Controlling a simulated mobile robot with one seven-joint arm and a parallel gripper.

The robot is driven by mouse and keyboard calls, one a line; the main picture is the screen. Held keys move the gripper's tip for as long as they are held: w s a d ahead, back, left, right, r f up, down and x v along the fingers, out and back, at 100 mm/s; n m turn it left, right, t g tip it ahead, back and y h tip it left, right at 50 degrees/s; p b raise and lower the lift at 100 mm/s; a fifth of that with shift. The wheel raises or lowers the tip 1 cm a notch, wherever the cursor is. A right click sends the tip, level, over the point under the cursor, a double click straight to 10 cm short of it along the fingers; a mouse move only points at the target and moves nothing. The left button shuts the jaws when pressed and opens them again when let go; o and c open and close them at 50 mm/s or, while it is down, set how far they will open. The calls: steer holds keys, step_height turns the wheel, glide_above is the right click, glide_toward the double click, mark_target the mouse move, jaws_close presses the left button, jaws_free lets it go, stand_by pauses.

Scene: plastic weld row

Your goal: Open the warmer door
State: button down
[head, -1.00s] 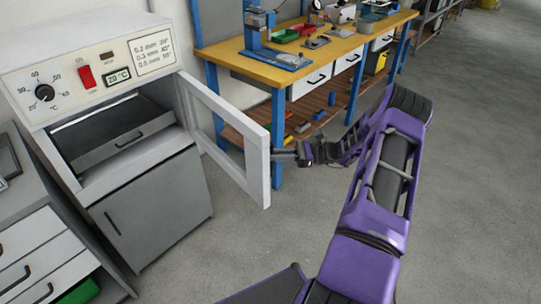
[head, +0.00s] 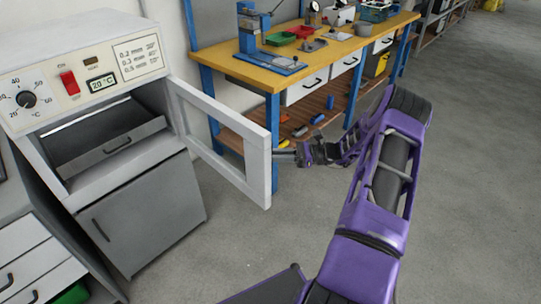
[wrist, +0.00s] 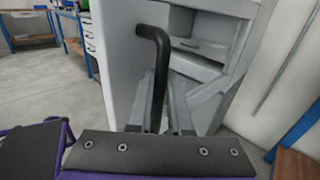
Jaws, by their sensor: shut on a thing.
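The warmer (head: 75,95) is the white and grey cabinet at the left of the head view, with a dial, a red switch and a 20 °C display. Its framed door (head: 258,160) stands wide open, swung out to the right, and the chamber shows. My gripper (head: 292,154) is at the outer side of the door's free edge. In the wrist view, my gripper (wrist: 163,118) is shut on the black door handle (wrist: 155,42), whose bent upper end rises above the fingers. The handle's lower part is hidden between the fingers.
A grey tray (head: 115,145) sits inside the chamber. A blue-legged workbench (head: 262,72) with a yellow top stands behind the door, close to my gripper. A drawer cabinet (head: 30,255) is at the lower left. The grey floor (head: 480,180) at right is clear.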

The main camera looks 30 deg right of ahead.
stand_by(0.3)
steer(key=c, duration=0.8)
jaws_free()
steer(key=shift+c, duration=0.2)
steer(key=v, duration=1.7)
steer(key=shift+s+d, duration=0.2)
